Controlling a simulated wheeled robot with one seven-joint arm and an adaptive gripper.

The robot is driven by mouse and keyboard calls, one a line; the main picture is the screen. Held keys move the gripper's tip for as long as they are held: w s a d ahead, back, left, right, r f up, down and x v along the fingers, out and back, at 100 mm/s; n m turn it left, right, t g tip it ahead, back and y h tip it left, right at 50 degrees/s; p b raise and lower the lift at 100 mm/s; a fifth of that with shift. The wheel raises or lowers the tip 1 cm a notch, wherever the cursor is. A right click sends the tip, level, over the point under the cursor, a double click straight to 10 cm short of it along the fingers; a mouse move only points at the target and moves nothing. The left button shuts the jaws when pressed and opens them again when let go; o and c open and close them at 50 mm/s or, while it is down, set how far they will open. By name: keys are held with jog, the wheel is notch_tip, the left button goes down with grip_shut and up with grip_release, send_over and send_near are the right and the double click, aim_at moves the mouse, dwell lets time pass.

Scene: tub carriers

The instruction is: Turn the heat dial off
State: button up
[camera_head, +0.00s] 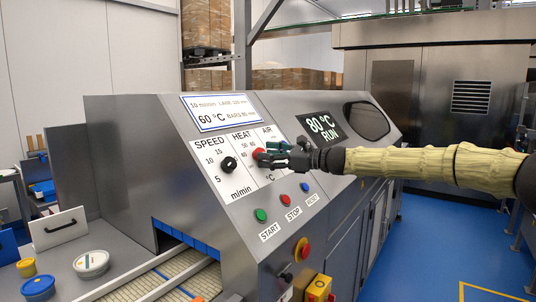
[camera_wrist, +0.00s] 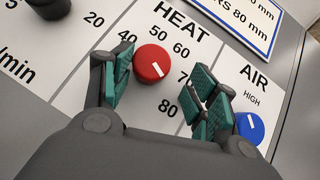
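The red heat dial (camera_wrist: 152,63) sits on the white HEAT panel, with a scale running from 40 through 80 around it. Its short white mark is on the lower right of its cap, toward the 70 and 80 side. My gripper (camera_wrist: 163,66) is open, its green-padded fingers to either side of the dial in the wrist view. The left finger looks close to the dial; I cannot tell whether it touches. In the head view my gripper (camera_head: 275,155) is at the panel, partly covering the red dial (camera_head: 258,153).
The blue AIR dial (camera_wrist: 249,127) is close to my right finger. The black SPEED dial (camera_head: 228,164) is left of the heat dial. A display (camera_head: 320,124) reads 80 °C RUN. START (camera_head: 261,215), STOP (camera_head: 285,199) and RESET (camera_head: 304,187) buttons sit below.

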jog(key=shift+s+a+r, duration=0.15)
jog(key=shift+s+r, duration=0.3)
jog(key=shift+s, duration=0.15)
jog(key=shift+s+a+r, duration=0.15)
jog(key=shift+s+r, duration=0.25)
jog(key=shift+s, duration=0.15)
jog(key=shift+w+f, duration=0.45)
jog(key=shift+w, duration=0.05)
jog(key=shift+c, duration=1.2)
jog(key=shift+w+f, duration=0.2)
jog(key=shift+w, duration=0.1)
jog(key=c, duration=0.4)
jog(key=shift+s+r, duration=0.15)
jog(key=c, duration=0.3)
jog(key=shift+s+r, duration=0.15)
jog(key=shift+c, duration=0.5)
